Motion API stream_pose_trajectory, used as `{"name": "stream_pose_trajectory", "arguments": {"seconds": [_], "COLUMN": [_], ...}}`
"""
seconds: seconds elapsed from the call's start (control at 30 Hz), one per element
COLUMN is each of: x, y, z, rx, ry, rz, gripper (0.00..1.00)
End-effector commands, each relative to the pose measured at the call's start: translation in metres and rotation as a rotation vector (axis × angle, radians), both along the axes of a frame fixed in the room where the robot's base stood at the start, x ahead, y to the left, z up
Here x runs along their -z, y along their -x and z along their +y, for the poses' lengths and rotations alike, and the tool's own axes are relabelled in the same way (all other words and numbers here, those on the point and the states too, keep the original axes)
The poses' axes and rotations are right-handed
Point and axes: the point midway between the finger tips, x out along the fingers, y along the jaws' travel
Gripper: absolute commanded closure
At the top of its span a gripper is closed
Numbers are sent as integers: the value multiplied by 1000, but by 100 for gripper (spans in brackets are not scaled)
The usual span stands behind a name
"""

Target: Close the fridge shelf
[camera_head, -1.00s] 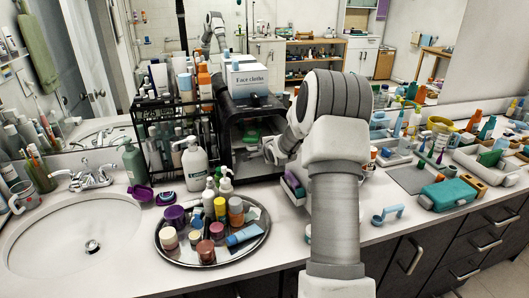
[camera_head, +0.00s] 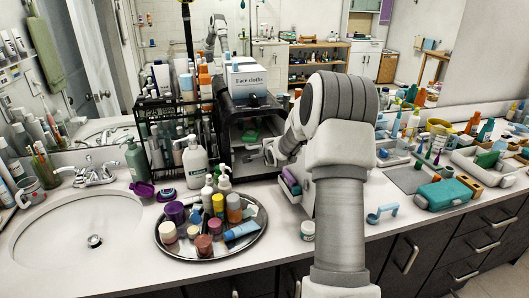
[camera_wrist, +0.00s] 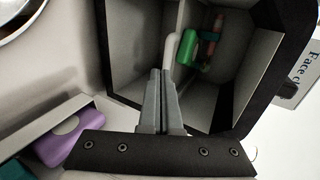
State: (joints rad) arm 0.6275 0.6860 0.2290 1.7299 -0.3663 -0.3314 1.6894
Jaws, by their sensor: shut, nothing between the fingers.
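The fridge is a small black open-fronted box (camera_head: 224,150) on the counter, seen in the head view behind and left of my arm. Its grey interior (camera_wrist: 140,50) fills the upper middle of the wrist view. A green item (camera_wrist: 190,50) lies inside with a brownish one beside it. My gripper (camera_head: 270,154) is at the fridge's open front. In the wrist view my gripper (camera_wrist: 160,74) has its fingers together and empty, overlapping the opening. A pale bar (camera_wrist: 172,46) lies just past the fingertips; I cannot tell if they touch. The shelf's edges are partly hidden by my arm and fingers.
A Face cloths box (camera_head: 248,80) stands on the fridge. A black rack (camera_head: 165,140) of bottles and a white pump bottle (camera_head: 196,168) stand left. A round tray (camera_head: 178,247) of bottles is in front. A purple item (camera_wrist: 58,140) lies in a bin beside the fridge.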

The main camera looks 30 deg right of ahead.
Motion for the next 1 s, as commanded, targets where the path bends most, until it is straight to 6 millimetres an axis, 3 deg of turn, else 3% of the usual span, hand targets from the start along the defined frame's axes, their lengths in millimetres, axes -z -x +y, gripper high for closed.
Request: {"name": "stream_pose_trajectory", "arguments": {"seconds": [0.1,0.4,0.6,1.0], "x": [-2,-32,-44,-51], "y": [-1,51,75,85], "z": [3,14,20,26], "rx": [-1,1,1,-7], "ry": [0,1,0,10], "rz": [-1,-2,0,5], "gripper": [100,100,100,100]}}
